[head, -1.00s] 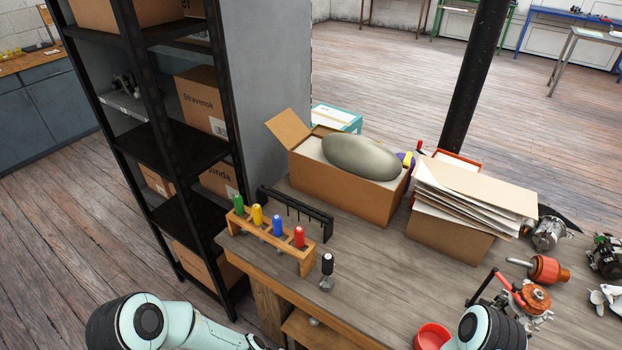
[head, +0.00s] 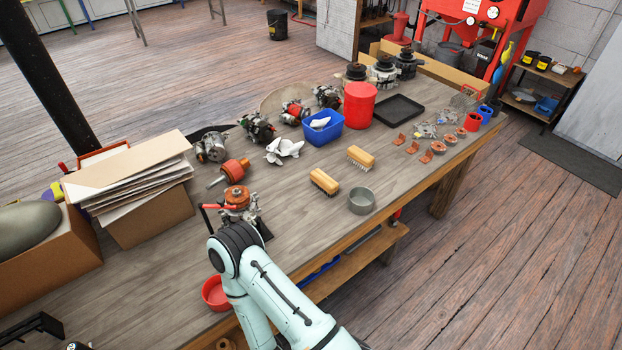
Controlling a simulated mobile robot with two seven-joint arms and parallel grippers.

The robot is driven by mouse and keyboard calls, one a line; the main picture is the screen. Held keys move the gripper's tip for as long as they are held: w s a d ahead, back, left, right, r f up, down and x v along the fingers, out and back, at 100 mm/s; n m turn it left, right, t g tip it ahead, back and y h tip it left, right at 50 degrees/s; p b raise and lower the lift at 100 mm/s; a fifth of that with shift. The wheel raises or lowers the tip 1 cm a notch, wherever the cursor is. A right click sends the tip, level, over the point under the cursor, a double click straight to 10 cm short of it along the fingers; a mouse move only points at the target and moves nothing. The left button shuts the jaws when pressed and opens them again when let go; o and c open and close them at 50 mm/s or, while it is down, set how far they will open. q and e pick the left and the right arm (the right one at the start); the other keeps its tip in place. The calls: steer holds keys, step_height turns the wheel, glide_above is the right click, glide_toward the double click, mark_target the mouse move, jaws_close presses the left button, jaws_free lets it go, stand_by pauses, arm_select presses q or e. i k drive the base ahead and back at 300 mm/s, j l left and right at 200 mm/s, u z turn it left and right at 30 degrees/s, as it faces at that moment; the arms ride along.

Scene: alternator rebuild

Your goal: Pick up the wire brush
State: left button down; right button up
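Two brushes with yellow-tan wooden backs lie on the workbench (head: 300,215), right of the middle in the head view. The nearer brush (head: 324,181) has dark bristles. The farther brush (head: 360,157) has pale, greyish, spiky bristles that look like wire. They lie close together, apart from each other, with bristles down. One of my arms shows at the bottom middle, bent, on the near side of the bench.
A grey round bowl (head: 361,200) stands right of the nearer brush. A blue bin (head: 322,127) and a red canister (head: 359,105) stand behind. An orange-topped device (head: 237,200) and a red bowl (head: 215,293) are left. Bare bench surrounds the brushes.

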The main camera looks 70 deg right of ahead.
mark_target(325, 181)
steer(key=z, duration=2.5)
